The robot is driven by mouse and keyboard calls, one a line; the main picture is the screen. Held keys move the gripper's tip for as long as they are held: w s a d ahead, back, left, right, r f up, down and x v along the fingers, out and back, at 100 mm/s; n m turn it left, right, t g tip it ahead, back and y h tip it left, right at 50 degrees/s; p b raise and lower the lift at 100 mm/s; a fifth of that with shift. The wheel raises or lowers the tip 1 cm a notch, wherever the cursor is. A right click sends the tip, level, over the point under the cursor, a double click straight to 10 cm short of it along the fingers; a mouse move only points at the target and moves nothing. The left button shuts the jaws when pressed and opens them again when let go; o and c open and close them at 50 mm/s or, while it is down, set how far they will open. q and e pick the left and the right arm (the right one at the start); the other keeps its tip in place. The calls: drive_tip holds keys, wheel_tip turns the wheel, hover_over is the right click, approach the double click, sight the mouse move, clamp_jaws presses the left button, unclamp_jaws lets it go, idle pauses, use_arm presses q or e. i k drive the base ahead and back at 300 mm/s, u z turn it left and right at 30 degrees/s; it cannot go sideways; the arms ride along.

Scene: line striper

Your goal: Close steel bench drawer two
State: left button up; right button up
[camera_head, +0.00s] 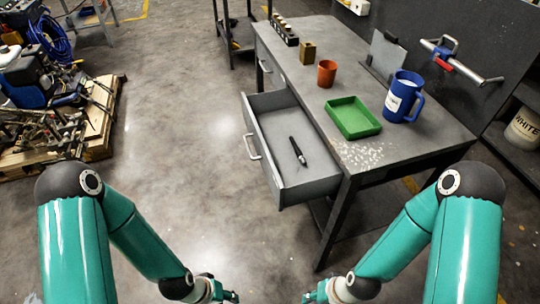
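The steel bench (345,147) stands right of centre, with its drawer side facing left. Its nearer drawer (288,186) is pulled out well to the left, with a bar handle (252,146) on its front. A dark pen-like tool (298,151) lies in it. A farther drawer (272,70) looks shut, with its own handle (264,66). No drawer number is readable. My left gripper (232,296) and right gripper (309,297) are at the bottom edge, partly cut off, both apart from the drawer. Their finger opening is not clear.
On the bench stand a green tray (353,117), a blue mug (402,97), an orange cup (327,73) and a small brass-coloured block (308,52). A loaded pallet (98,120) is at left. The floor (190,150) between pallet and drawer is clear.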

sight(271, 117)
drive_tip(key=u, duration=0.15)
drive_tip(key=i, duration=0.55)
drive_tip(key=z, duration=0.05)
drive_tip(key=k, duration=0.5)
drive_tip(key=u, duration=1)
drive_tip(key=i, duration=0.45)
drive_tip(key=z, duration=1.65)
